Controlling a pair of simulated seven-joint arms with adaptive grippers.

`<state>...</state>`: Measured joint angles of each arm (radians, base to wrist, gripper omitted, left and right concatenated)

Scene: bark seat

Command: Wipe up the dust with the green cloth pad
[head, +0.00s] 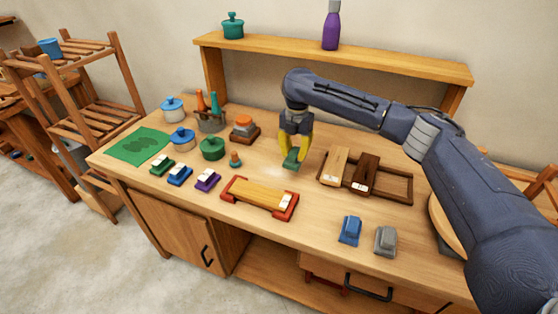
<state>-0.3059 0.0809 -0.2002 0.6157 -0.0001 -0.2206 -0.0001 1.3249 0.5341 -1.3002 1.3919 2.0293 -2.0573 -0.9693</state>
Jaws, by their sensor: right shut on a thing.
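My right gripper (294,150), with yellow fingers, is shut on the green cloth pad (290,162). The pad is at the middle of the wooden workbench (325,218), at or just above its top; I cannot tell if it touches. A faint pale patch (272,172), which looks like dust, lies on the bench just left of the pad. My left gripper is not in view.
A red-ended wooden block (259,197) lies in front. A wooden tray (396,193) with two blocks is at the right. A shelf (390,62) runs behind.

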